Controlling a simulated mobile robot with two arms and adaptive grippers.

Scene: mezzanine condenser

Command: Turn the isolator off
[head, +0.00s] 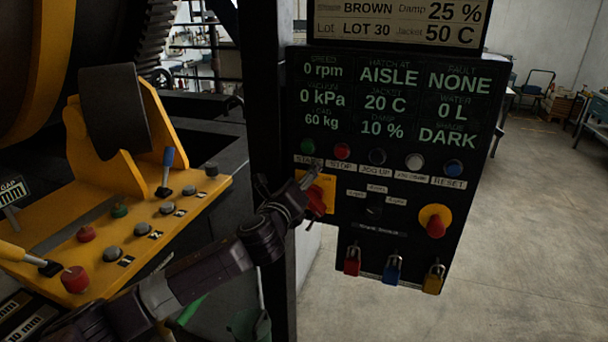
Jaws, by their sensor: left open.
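The isolator (325,194), a red handle on a yellow plate, is at the left edge of the black control panel (400,255) in the head view. My left gripper (308,184) is open and right at the isolator, its fingers overlapping the plate's left part. The gripper hides part of the plate and handle, so I cannot tell whether it touches them or exactly how the handle is turned. My right gripper is out of view.
A row of coloured buttons (377,157) runs above the isolator, under a green-lettered display (391,100). A red knob on yellow (435,222) is at right; several padlocks (392,267) hang below. A yellow lever console (130,215) stands left. Floor at right (530,230) is clear.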

